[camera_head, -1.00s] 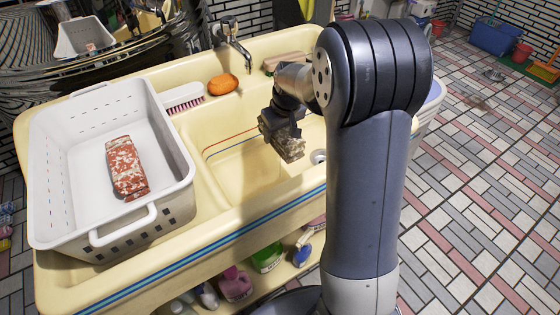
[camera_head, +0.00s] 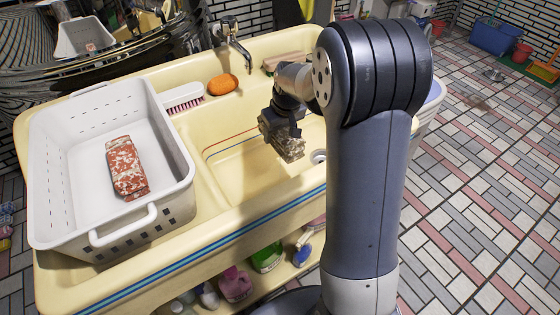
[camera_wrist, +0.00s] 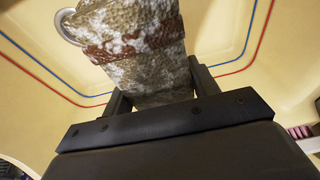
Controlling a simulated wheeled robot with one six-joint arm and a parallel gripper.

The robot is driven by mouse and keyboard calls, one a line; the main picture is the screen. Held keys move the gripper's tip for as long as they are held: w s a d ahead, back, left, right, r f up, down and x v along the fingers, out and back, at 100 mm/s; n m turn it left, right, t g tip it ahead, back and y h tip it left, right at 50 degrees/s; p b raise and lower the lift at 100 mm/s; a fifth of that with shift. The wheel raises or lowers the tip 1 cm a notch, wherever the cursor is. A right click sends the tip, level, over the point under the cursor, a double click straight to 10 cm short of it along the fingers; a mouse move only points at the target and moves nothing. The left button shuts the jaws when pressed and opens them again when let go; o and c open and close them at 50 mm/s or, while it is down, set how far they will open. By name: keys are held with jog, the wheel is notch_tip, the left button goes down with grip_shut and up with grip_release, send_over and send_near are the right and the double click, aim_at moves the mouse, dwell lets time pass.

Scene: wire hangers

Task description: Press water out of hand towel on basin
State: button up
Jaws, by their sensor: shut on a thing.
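A rolled or folded hand towel (camera_wrist: 140,45), mottled beige and white with a reddish-brown band, is held in my gripper (camera_wrist: 152,92). In the head view the towel (camera_head: 290,149) hangs below my gripper (camera_head: 282,128), over the hollow of the cream basin (camera_head: 226,160). My gripper is shut on the towel's end. Whether the towel touches the basin floor cannot be told. In the wrist view the basin (camera_wrist: 225,40) with its red and blue lines lies behind the towel.
A white basket (camera_head: 75,180) on the left holds a red-and-white folded towel (camera_head: 126,167). A faucet (camera_head: 232,42), an orange soap (camera_head: 222,84) and a brush (camera_head: 184,97) are along the back. Bottles (camera_head: 268,257) stand on the shelf below.

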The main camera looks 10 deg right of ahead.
dwell(0.3)
jog(key=b, duration=0.4)
send_over(278, 174)
notch_tip(278, 174, down, 9)
jog(key=shift+s+d+f+b, duration=0.1)
jog(key=shift+s+f+b, duration=0.1)
jog(key=shift+f+b, duration=1.15)
jog(key=shift+s+f+b, duration=0.2)
jog(key=shift+f+b, duration=0.7)
jog(key=shift+f, duration=0.85)
jog(key=shift+f, duration=0.3)
jog(key=shift+r, duration=0.3)
jog(key=shift+f+b, duration=0.3)
jog(key=shift+f, duration=0.15)
jog(key=shift+s+f, duration=0.15)
dwell(1.4)
jog(key=shift+r+p, duration=0.3)
jog(key=shift+r, duration=0.15)
